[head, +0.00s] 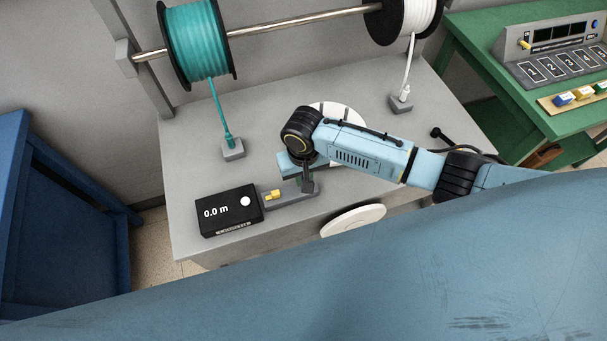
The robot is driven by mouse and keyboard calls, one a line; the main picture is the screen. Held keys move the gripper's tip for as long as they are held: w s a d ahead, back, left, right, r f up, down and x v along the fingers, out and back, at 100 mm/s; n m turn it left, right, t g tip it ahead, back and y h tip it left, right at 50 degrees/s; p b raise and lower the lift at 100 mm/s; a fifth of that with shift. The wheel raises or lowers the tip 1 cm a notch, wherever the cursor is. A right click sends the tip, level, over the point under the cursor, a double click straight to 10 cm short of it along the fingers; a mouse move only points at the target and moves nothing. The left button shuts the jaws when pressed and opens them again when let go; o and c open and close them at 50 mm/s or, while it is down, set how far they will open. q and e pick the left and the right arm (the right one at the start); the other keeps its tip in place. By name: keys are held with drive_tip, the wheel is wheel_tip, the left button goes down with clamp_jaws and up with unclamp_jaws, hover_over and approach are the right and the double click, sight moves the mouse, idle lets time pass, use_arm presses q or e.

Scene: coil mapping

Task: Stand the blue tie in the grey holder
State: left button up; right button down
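My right gripper (308,185) points down over the grey table, at the right end of a low grey block (292,198). The block has a yellow piece at its left end and may be the grey holder; I cannot tell. The wrist hides the space between the fingers, so I cannot see whether they are open or hold anything. I cannot make out a blue tie for certain. A small blue piece (563,99) lies on a tan tray at the far right, too small to identify. My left gripper is out of view.
A black meter (229,210) reading 0.0 m sits left of the block. Teal (196,42) and white (405,18) spools hang on a rod, their strands running to small grey blocks. A green bench (535,110) at right holds a numbered panel. A blue cabinet (60,220) stands left.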

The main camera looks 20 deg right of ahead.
drive_tip(key=shift+f+b, duration=0.6)
drive_tip(key=shift+f, duration=0.55)
drive_tip(key=shift+f, duration=0.65)
idle(0.6)
drive_tip(key=c, duration=1.3)
unclamp_jaws()
drive_tip(key=shift+c, duration=0.2)
wheel_tip(320, 180, up, 13)
drive_tip(key=p, duration=0.1)
drive_tip(key=shift+r, duration=0.2)
